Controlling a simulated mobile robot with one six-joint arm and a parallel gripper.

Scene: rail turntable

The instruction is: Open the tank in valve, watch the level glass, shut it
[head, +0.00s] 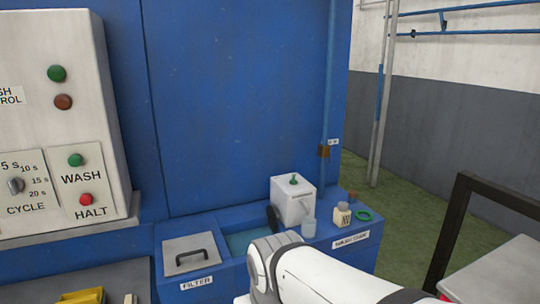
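No part that I can clearly tell as the tank in valve or the level glass shows in the head view. A blue upright pipe (328,80) runs down the right edge of the blue cabinet. A small brown fitting (323,151) sits on it beside a small pale tag (333,142) too small to read. I cannot tell whether this fitting is a valve. A blue tank (222,268) with an open basin of bluish liquid stands below. My white arm crosses the bottom of the view and covers part of the tank front. My gripper is not clearly visible.
A control panel (55,110) with WASH and HALT buttons is at left. A dark frame (455,235) stands right.

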